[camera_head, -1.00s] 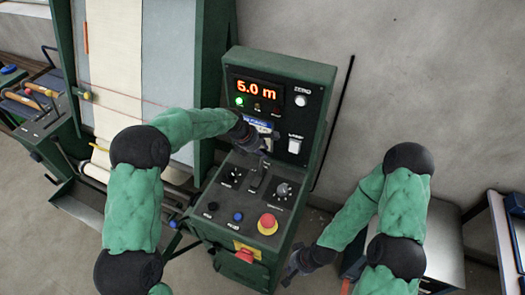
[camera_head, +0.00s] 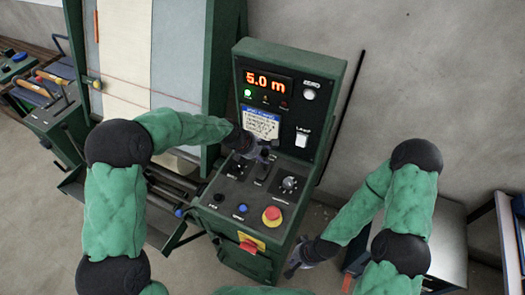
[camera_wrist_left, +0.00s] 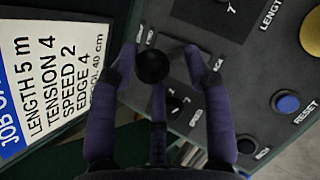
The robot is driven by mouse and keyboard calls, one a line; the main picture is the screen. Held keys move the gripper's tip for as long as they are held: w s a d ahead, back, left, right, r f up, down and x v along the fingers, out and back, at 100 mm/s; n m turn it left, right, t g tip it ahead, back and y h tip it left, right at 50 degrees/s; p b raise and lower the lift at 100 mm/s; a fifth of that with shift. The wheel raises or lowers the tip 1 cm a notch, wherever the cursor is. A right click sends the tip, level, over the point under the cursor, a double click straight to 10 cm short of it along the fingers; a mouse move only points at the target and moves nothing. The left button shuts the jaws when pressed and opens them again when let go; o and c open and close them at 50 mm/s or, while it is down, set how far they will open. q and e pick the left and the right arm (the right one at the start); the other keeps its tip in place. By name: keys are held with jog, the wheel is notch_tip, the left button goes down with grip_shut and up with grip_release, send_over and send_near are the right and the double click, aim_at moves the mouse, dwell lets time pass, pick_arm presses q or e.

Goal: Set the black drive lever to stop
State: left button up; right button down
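The fingers are apart, with a visible gap to the knob on the right side; contact on the left is unclear. In the head view my left gripper (camera_head: 265,153) is at the lever on the green control console (camera_head: 292,54), and it hides much of the lever and its labels. My right gripper (camera_head: 296,262) hangs low beside the console's lower right; its finger opening is too small to judge.
The display (camera_head: 268,86) reads 5.0 m, with a green lamp (camera_head: 247,93) lit. A job card (camera_head: 262,122) is below it. A red emergency button (camera_head: 271,216), a blue reset button (camera_head: 242,208) and a rotary dial (camera_head: 290,184) sit near the lever.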

pick_arm(q)
jog(key=shift+w, duration=0.15)
jog(key=shift+r, duration=0.15)
jog(key=shift+a+r, duration=0.15)
jog(key=shift+r, duration=0.25)
jog(key=v, duration=1.1)
jog(key=shift+a, duration=0.1)
